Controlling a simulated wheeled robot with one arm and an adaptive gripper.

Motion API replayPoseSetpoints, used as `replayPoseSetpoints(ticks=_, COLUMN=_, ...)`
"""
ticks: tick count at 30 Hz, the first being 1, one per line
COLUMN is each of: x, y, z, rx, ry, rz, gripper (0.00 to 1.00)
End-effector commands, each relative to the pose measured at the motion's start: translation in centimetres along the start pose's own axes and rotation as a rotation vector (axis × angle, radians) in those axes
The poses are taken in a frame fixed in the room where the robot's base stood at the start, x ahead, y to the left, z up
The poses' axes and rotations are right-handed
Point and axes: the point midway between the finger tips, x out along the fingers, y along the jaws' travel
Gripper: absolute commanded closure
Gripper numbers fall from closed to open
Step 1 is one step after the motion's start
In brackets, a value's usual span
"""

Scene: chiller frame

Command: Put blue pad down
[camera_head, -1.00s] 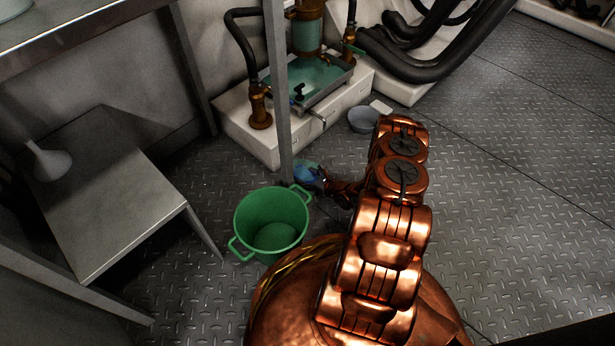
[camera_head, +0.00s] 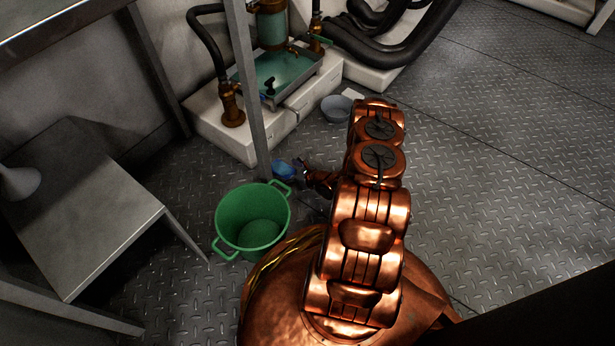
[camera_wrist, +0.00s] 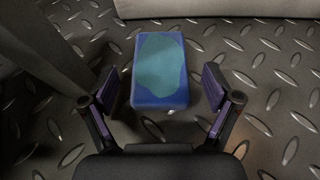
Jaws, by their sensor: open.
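The blue pad (camera_head: 285,170) is a small block with a teal patch on its top. In the head view it is beside the foot of the grey post, behind the green bucket. In the wrist view the pad (camera_wrist: 160,75) lies flat between my finger pads, over the diamond-plate floor, and appears to rest on it. My gripper (camera_wrist: 162,88) is open, with a visible gap on each side of the pad. In the head view my gripper (camera_head: 302,168) is small, just right of the pad and partly hidden by my arm.
A green bucket (camera_head: 232,228) stands in front of the pad. A grey post (camera_head: 249,90) rises next to it. Behind are a white plinth (camera_head: 232,140) with pipework and a grey bowl (camera_head: 336,108). A metal table (camera_head: 80,205) is at left. Floor at right is clear.

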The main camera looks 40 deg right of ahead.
Motion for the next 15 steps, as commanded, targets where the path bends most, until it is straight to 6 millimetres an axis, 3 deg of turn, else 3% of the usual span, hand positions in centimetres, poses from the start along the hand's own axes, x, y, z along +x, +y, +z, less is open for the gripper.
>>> replayPoseSetpoints(ticks=15, x=-6.6, y=0.0, z=0.4, rx=0.002, ry=0.001, rz=-0.002, gripper=0.11)
